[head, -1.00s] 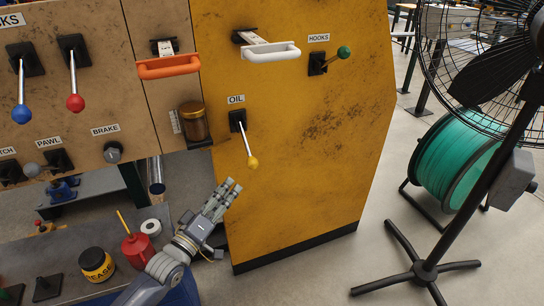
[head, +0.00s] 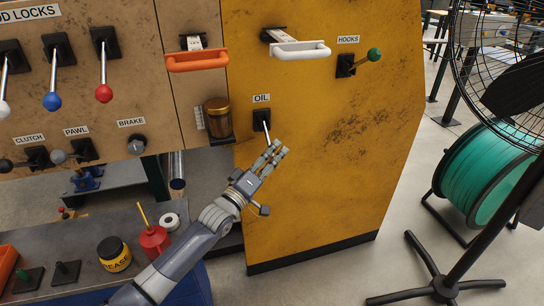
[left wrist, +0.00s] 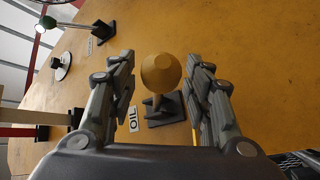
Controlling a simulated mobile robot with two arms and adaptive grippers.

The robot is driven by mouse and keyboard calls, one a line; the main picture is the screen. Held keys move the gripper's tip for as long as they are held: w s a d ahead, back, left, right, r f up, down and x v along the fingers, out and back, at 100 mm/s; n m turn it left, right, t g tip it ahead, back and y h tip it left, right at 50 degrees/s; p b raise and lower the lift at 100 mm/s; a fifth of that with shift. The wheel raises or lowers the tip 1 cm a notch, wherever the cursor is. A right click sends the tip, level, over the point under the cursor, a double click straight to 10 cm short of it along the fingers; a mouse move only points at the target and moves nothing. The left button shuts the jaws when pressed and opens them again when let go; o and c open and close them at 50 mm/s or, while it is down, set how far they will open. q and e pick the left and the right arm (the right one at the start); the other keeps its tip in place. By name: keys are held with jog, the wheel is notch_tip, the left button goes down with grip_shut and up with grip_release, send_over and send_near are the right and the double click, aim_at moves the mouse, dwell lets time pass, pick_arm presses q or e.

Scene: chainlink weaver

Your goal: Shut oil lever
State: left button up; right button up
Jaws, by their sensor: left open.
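The oil lever (head: 266,127) sticks out of a black base plate under the OIL label (head: 261,98) on the yellow panel. In the head view its yellow knob is hidden behind my left gripper (head: 273,152). In the left wrist view the yellow knob (left wrist: 161,74) is between the two open fingers of my left gripper (left wrist: 163,80), with a gap on each side. The lever's base (left wrist: 165,108) shows behind the knob. My right gripper is in neither view.
The HOOKS lever (head: 374,55) with a green knob, a white handle (head: 300,49) and an orange handle (head: 197,62) are higher on the panels. An amber jar (head: 218,118) stands left of the lever. A bench (head: 30,225) holds a red oil can (head: 155,241). A fan stands at right.

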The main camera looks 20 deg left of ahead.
pick_arm(q)
grip_shut()
jog(key=shift+w+r, duration=0.1)
dwell(0.5)
